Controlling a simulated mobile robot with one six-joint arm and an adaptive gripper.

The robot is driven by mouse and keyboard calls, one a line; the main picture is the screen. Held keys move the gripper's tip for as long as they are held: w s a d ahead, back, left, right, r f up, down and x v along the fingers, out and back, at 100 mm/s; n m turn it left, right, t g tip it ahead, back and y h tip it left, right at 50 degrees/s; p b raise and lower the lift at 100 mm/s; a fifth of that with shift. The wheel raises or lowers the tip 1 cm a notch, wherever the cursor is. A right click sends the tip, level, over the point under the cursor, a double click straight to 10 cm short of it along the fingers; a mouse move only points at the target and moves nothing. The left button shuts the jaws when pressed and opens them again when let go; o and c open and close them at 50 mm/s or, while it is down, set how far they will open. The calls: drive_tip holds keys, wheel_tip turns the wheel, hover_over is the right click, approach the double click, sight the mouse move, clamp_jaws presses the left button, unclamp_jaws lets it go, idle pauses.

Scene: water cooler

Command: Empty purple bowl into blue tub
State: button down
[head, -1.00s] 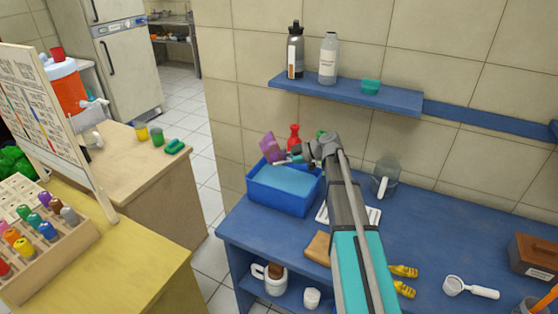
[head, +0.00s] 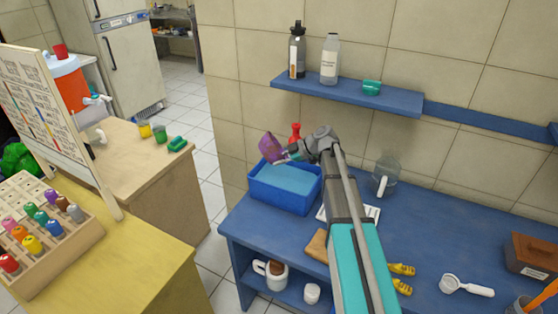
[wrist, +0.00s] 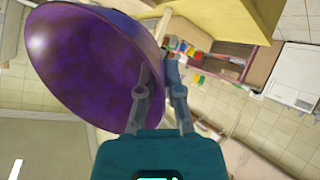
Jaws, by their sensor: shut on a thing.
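The purple bowl (head: 270,147) is held on its side, tilted, above the left part of the blue tub (head: 285,207). The tub stands on the blue counter and has light blue water in it. My gripper (head: 291,153) is shut on the bowl's rim. In the wrist view the bowl (wrist: 90,70) fills the upper left, its purple inside showing with no contents that I can make out. The fingers of my gripper (wrist: 160,95) pinch its edge there.
A red bottle (head: 295,132) stands behind the tub. A clear pitcher (head: 386,172) is to the right on the blue counter (head: 420,225).

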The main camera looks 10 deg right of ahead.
drive_tip(key=shift+a+r+p, duration=0.1)
drive_tip(key=shift+r+p, duration=0.05)
drive_tip(key=shift+p, duration=0.25)
drive_tip(key=shift+a+h+p, duration=0.1)
drive_tip(key=shift+h+p, duration=0.4)
drive_tip(key=shift+h, duration=0.2)
drive_tip(key=shift+h+p, duration=0.3)
drive_tip(key=shift+a+n+h+p, duration=0.1)
drive_tip(key=shift+n+h+p, duration=0.2)
drive_tip(key=shift+h+p, duration=0.35)
drive_tip(key=shift+f+h+p, duration=0.25)
drive_tip(key=shift+h+p, duration=0.15)
drive_tip(key=shift+h, duration=0.15)
drive_tip(key=shift+f+h+p, duration=0.1)
drive_tip(key=shift+h+p, duration=0.25)
drive_tip(key=shift+h, duration=0.25)
drive_tip(key=shift+f+n+h, duration=0.15)
drive_tip(key=shift+n+h, duration=0.15)
drive_tip(key=shift+h, duration=0.2)
drive_tip(key=shift+f+h, duration=0.15)
drive_tip(key=shift+h, duration=0.35)
